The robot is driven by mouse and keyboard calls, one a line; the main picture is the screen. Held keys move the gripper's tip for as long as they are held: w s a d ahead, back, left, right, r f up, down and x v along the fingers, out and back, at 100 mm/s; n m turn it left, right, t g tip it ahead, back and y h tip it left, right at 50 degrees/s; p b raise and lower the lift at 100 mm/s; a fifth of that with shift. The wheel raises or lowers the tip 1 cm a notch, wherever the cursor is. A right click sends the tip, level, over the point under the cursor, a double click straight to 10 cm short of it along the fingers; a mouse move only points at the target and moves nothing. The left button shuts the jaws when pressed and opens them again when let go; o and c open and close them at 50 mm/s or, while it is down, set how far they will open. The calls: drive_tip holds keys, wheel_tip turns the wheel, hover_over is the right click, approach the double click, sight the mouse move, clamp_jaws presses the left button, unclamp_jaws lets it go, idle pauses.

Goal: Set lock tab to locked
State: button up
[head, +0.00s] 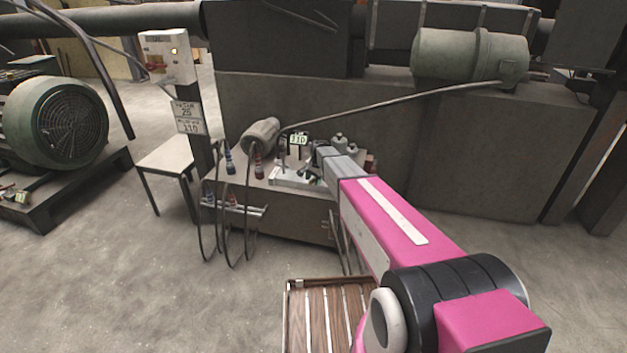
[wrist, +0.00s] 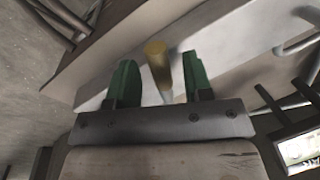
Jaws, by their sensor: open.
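My gripper (wrist: 160,78) shows in the wrist view with its two green fingers apart. A brass-coloured round-ended piece (wrist: 156,62) on a pale stem stands between the fingers, with a gap visible on each side. I cannot tell whether this piece is the lock tab, or whether it is at the locked setting. Behind it runs a pale flat surface (wrist: 225,35). In the head view my gripper (head: 316,174) is small and partly hidden by my arm, over the bench beside a white block (head: 288,178). No tab can be made out there.
A white stool (head: 166,155) stands left. Large machinery closes off the back; the floor at front left is clear.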

drive_tip(key=shift+c, duration=0.3)
clamp_jaws()
drive_tip(key=shift+a, duration=0.1)
drive_tip(key=m, duration=0.1)
drive_tip(key=w+a+m, duration=0.1)
drive_tip(key=m, duration=0.1)
drive_tip(key=shift+w+m+h, duration=0.1)
drive_tip(key=shift+m+h, duration=0.2)
drive_tip(key=m, duration=0.1)
drive_tip(key=w+m, duration=0.1)
drive_tip(key=shift+w+a+m+t, duration=0.1)
drive_tip(key=shift+a+m+t, duration=0.2)
drive_tip(key=shift+a+m, duration=0.1)
drive_tip(key=w+m, duration=0.1)
drive_tip(key=m, duration=0.1)
drive_tip(key=w+m+h, duration=0.1)
drive_tip(key=m, duration=0.1)
drive_tip(key=shift+a, duration=0.2)
drive_tip(key=shift+w+d+m+h, duration=0.1)
drive_tip(key=shift+w+m+h, duration=0.2)
drive_tip(key=shift+m, duration=0.6)
drive_tip(key=shift+w+m+h, duration=0.1)
drive_tip(key=shift+w+m, duration=0.25)
drive_tip(key=shift+m, duration=0.55)
